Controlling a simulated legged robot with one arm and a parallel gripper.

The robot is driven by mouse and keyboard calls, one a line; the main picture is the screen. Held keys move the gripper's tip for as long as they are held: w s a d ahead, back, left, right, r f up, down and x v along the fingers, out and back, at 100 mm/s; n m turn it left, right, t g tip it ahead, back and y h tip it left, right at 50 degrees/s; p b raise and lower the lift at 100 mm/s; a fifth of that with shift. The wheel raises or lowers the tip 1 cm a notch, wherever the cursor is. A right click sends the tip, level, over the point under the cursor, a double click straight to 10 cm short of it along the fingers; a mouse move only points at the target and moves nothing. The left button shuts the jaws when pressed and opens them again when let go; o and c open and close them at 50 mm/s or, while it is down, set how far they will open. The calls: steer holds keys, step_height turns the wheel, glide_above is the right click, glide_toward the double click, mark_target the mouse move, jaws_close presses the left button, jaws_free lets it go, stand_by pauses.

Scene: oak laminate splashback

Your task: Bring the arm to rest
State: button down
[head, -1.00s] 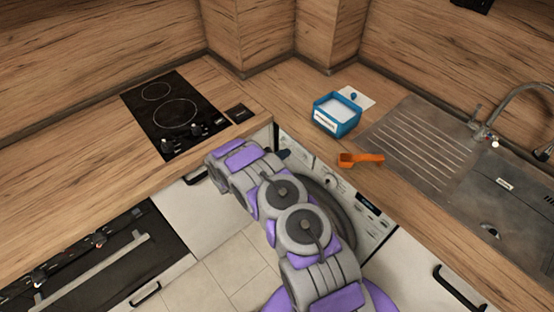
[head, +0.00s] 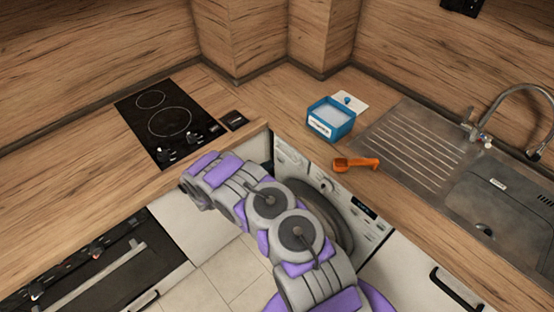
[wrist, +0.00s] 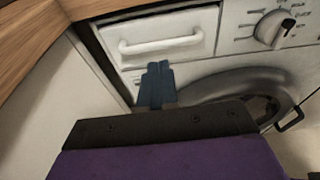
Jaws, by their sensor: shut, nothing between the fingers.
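My gripper (wrist: 158,85) shows in the wrist view as two blue-grey fingers pressed together, shut and empty. It is in front of the white washing machine (wrist: 187,60), just below the detergent drawer handle (wrist: 160,44). From the picture I cannot tell whether the fingers touch the machine. In the head view my arm is folded low in front of the counter, and the gripper's fingers are hidden.
A blue box (head: 332,121) of white contents and an orange scoop (head: 356,164) are on the counter. A black hob (head: 168,128) is at left, a sink (head: 500,205) at right. The washing machine (head: 368,228) and cabinets stand close around my arm.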

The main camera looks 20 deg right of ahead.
steer(key=p+v, duration=0.1)
steer(key=v, duration=0.6)
steer(key=shift+a+r, duration=0.1)
